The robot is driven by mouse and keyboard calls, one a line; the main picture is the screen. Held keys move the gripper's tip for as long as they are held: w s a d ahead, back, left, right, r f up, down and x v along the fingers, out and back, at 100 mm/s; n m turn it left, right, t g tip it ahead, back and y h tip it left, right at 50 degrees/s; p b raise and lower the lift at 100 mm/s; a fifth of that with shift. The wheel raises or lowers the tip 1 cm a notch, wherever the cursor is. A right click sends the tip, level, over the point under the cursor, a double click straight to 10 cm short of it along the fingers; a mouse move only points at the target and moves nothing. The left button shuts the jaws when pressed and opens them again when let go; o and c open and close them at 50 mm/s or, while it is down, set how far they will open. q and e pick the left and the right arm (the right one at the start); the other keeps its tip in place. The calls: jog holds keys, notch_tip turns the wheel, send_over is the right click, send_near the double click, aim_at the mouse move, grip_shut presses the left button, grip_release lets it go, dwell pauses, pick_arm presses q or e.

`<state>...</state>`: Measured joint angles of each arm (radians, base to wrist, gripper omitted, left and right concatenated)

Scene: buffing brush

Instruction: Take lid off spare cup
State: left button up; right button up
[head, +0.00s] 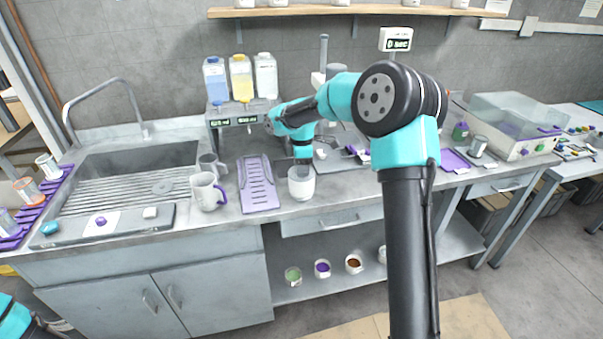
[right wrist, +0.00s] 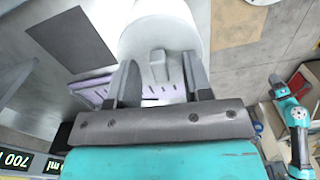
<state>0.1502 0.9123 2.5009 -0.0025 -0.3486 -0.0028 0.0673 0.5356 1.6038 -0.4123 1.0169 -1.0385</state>
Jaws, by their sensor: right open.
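The spare cup (head: 301,186) is a white cup standing on the counter, right of the purple ribbed tray. My right gripper (head: 302,160) is directly above it, pointing down. In the right wrist view the white lidded cup (right wrist: 165,28) is just past the fingertips. A small pale lid knob (right wrist: 158,66) shows between the two fingers of my right gripper (right wrist: 160,82), which are apart with visible gaps at both sides. Whether the fingers touch the lid cannot be told. My left gripper cannot be made out.
A white mug (head: 206,192) and the purple ribbed tray (head: 258,184) stand left of the cup. Several bottles (head: 241,78) stand on a scale-like stand behind. The sink (head: 130,172) is at left. Small pots (head: 322,268) sit on the lower shelf.

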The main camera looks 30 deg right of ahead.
grip_shut()
dwell(0.5)
jog(key=shift+r, duration=1.65)
jog(key=shift+s+a+r, duration=0.15)
jog(key=shift+s, duration=0.05)
jog(key=s+a+r, duration=0.1)
jog(key=s+a, duration=0.7)
jog(key=s, duration=0.5)
jog(key=shift+s+r, duration=0.15)
jog(key=shift+r, duration=0.05)
